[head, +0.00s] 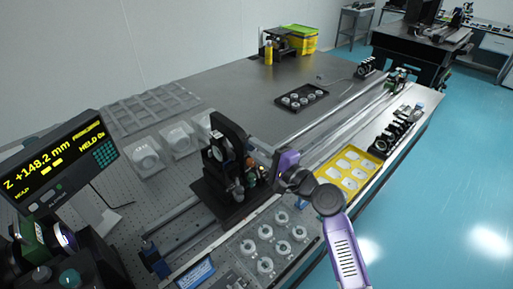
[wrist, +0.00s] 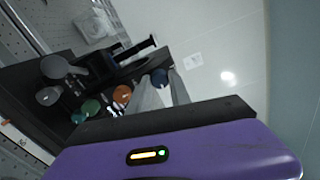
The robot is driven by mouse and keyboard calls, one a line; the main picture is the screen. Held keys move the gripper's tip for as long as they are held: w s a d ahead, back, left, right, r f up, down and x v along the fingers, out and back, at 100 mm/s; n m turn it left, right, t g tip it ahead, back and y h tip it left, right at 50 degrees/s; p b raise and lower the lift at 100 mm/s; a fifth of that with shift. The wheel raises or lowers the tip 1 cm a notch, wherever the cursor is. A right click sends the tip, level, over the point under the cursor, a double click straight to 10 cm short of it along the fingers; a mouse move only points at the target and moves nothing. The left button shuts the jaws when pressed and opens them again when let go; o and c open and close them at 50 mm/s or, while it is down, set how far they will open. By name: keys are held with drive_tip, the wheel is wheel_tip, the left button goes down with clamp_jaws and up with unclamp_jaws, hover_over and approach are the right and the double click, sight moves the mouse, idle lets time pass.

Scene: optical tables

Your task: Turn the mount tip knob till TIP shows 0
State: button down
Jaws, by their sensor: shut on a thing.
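The black optical mount (head: 228,150) stands upright on a dark base on the near table. I cannot read which knob is labelled tip. The readout (head: 57,161) shows "Z +148.2 mm" and "HELD 0s"; no TIP value is legible.
A tray of round optics (head: 266,232) lies in front of the mount, and a yellow tray (head: 346,172) to its right. A rail (head: 345,103) runs along the table. Lens cases (head: 147,155) stand behind left. The table's back half is mostly clear.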

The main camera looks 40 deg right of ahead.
drive_tip(key=shift+d, duration=0.1)
idle(0.3)
drive_tip(key=c, duration=1.2)
unclamp_jaws()
drive_tip(key=shift+s+d+b, duration=0.1)
drive_tip(key=shift+s+b, duration=1.05)
drive_tip(key=shift+s, duration=2.8)
